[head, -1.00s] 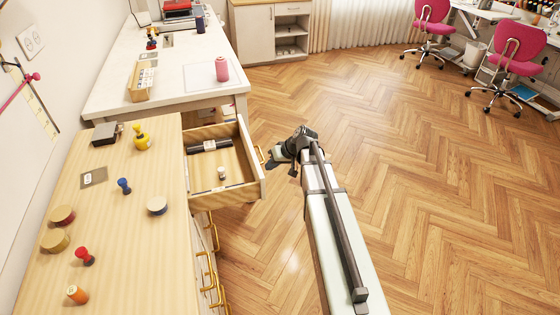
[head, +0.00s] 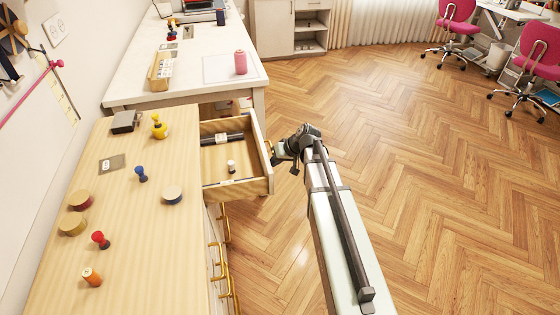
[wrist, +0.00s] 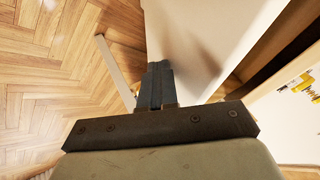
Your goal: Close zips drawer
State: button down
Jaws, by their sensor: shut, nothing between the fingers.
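The open wooden drawer (head: 262,183) sticks out from the right side of the wooden cabinet, at its top far end. A dark roll and a small white-topped spool (head: 231,166) lie inside it. No label naming its contents is readable. My gripper (head: 276,157) is shut and empty, just outside the drawer's front by its yellow handle. In the wrist view my shut fingers (wrist: 158,85) point at a pale panel (wrist: 195,40), apparently the drawer front. I cannot tell whether they touch it.
Lower drawers with yellow handles (head: 217,262) look shut. Spools, stamps and round pieces stand on the cabinet top (head: 130,225). A white table (head: 190,83) stands beyond the drawer. The wooden floor (head: 400,150) to the right is clear.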

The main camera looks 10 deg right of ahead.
jog(key=a, duration=2)
jog(key=shift+a, duration=0.15)
